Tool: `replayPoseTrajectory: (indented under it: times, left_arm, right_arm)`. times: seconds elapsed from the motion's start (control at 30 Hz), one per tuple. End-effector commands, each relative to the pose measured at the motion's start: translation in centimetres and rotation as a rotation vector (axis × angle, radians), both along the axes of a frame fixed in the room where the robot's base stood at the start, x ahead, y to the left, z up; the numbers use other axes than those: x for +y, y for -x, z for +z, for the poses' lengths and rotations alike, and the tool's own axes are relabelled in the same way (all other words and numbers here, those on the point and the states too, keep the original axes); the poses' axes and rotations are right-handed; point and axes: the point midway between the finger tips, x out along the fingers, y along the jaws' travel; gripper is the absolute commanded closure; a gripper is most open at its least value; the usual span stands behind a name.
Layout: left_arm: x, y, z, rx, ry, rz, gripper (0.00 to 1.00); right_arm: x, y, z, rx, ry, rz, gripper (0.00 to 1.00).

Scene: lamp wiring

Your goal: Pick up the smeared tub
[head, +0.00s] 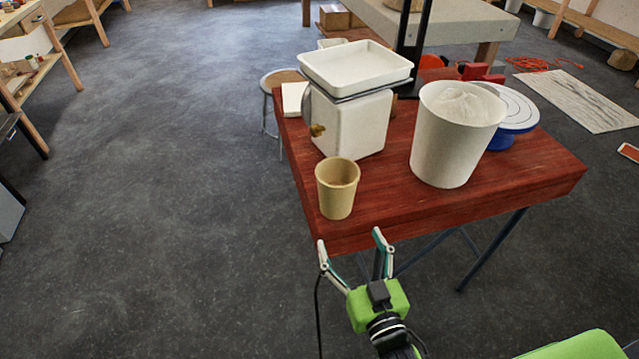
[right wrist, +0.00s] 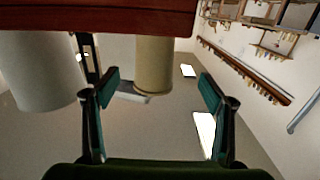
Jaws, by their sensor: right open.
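A tan tub (head: 338,188), like a paper cup, stands upright near the front left corner of the red table. I cannot make out a smear on it. A larger white bucket (head: 455,135) with white matter inside stands to its right. My right gripper (head: 350,242) is open and empty at the table's front edge, just nearer than the tan tub and apart from it. In the right wrist view, which looks upside down, the tan tub (right wrist: 154,65) shows between the open fingers (right wrist: 158,82), and the white bucket (right wrist: 38,70) is at the left. My left gripper is not in view.
The red table (head: 490,195) also bears a white scale (head: 352,125) with a tray (head: 355,64) behind the tan tub, and a turntable (head: 512,108) behind the bucket. A stool (head: 282,78) stands behind left.

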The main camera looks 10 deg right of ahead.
Motion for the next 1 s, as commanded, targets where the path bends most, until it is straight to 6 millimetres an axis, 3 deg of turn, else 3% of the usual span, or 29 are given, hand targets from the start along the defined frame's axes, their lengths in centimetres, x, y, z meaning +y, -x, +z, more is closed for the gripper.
replayPoseTrajectory:
  times: [0.2,0.5,0.77,1.0]
  left_arm:
    - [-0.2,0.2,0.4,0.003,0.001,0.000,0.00]
    - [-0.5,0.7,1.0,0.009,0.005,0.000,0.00]
    - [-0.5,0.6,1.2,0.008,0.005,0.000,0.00]
    - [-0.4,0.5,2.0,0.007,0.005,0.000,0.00]
  right_arm:
    - [-0.2,-1.9,1.5,-0.028,0.001,-0.004,0.24]
    - [0.0,-7.2,1.3,-0.024,0.001,-0.005,0.24]
    - [-0.1,-8.9,1.1,-0.023,0.000,-0.005,0.24]
    - [-0.7,-12.1,0.7,-0.023,0.001,-0.005,0.24]
